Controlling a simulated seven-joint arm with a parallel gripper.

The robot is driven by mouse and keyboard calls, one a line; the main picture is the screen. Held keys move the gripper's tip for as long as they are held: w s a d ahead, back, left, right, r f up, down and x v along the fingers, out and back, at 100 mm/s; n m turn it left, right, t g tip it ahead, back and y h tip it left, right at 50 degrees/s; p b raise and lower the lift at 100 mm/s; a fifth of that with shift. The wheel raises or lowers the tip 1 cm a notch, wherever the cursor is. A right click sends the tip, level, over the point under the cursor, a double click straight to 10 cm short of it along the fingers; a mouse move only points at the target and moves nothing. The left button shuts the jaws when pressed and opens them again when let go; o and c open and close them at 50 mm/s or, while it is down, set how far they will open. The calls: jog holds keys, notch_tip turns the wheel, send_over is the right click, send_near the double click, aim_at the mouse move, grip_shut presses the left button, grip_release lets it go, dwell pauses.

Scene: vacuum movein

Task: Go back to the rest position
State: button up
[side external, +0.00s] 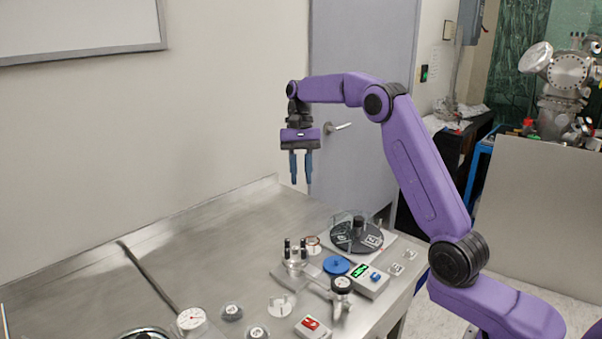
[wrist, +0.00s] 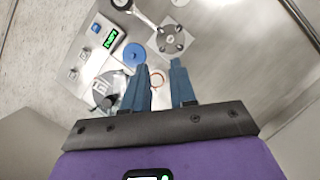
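My gripper (side external: 301,168) hangs pointing down, high above the steel table, in the side external view. Its two blue fingers are apart with nothing between them. In the wrist view the gripper (wrist: 162,68) also shows its fingers apart. The purple arm is bent at the elbow and raised above the work. No object touches the fingers.
The steel table (side external: 215,232) carries a dark round carousel (side external: 356,233), a blue disc (side external: 336,265), a box with a green display (side external: 366,280), a metal flange fitting (side external: 295,262), a gauge (side external: 191,318) and a red-switch box (side external: 312,327). The table's back left is clear.

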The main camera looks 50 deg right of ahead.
jog(key=s+a+n+t+h, duration=0.1)
jog(key=s+a+n+h, duration=0.1)
jog(key=s+a+n, duration=1)
jog(key=s+d+f+n+t, duration=0.1)
jog(key=s+f+n, duration=0.2)
jog(key=s, duration=0.9)
jog(key=s+d+f+n+t, duration=0.1)
jog(key=s+f+n, duration=0.2)
jog(key=s, duration=0.9)
jog(key=n, duration=0.2)
jog(key=shift+s+d+f+n+t, duration=0.2)
jog(key=shift+s+f+n+t, duration=0.1)
jog(key=shift+s+n, duration=0.1)
